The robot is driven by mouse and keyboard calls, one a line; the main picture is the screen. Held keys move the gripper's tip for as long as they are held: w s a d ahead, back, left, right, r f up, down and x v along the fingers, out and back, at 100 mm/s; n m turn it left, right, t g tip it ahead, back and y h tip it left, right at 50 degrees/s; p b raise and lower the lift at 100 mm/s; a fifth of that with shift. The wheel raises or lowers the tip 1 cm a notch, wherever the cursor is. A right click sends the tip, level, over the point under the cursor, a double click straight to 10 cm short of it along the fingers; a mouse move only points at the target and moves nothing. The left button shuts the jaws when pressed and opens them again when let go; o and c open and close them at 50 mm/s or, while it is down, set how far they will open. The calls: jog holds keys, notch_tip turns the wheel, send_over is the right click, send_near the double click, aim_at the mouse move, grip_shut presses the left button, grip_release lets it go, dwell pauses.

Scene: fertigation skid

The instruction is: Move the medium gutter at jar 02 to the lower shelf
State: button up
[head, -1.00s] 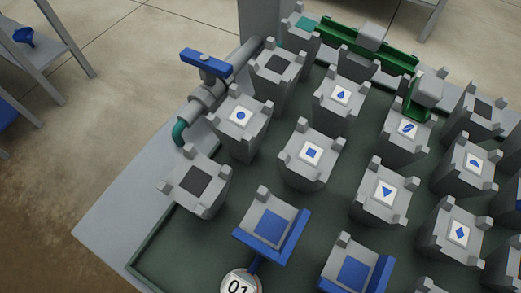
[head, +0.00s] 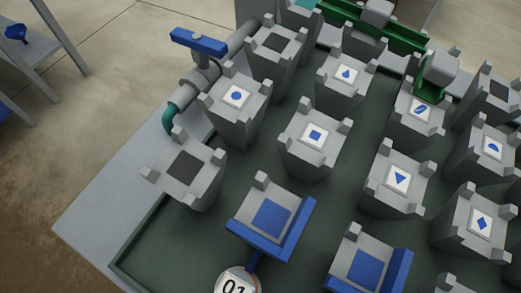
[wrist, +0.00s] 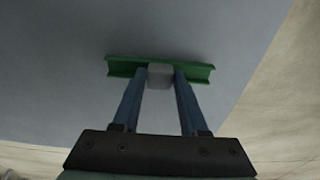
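In the wrist view my gripper (wrist: 161,78) has its two blue fingers on either side of the grey block of a green gutter (wrist: 120,68). It looks shut on that block. The gutter lies crosswise at the fingertips, over a flat blue-grey surface (wrist: 60,50); I cannot tell whether it touches it. My gripper is out of the head view. There, a long green gutter (head: 400,43) with a grey block spans the back of the jar bench, and a short green gutter (head: 430,92) sits farther right. No jar 02 label is readable.
The dark green bench tray (head: 150,245) holds several grey notched jars with blue symbols. A round 01 tag (head: 236,283) is in front. A pipe with a blue valve handle (head: 198,42) stands at the back left. Another shelf (head: 40,50) is at the far left; floor lies between.

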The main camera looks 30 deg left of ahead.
jog(key=o, duration=0.3)
jog(key=shift+o, duration=0.2)
jog(key=r+p, duration=0.1)
jog(key=r, duration=0.1)
jog(key=r+p, duration=0.2)
jog(key=r, duration=0.1)
jog(key=r+p, duration=0.1)
jog(key=r, duration=0.1)
jog(key=shift+s+r+p, duration=0.3)
jog(key=shift+r, duration=0.1)
jog(key=shift+s, duration=0.1)
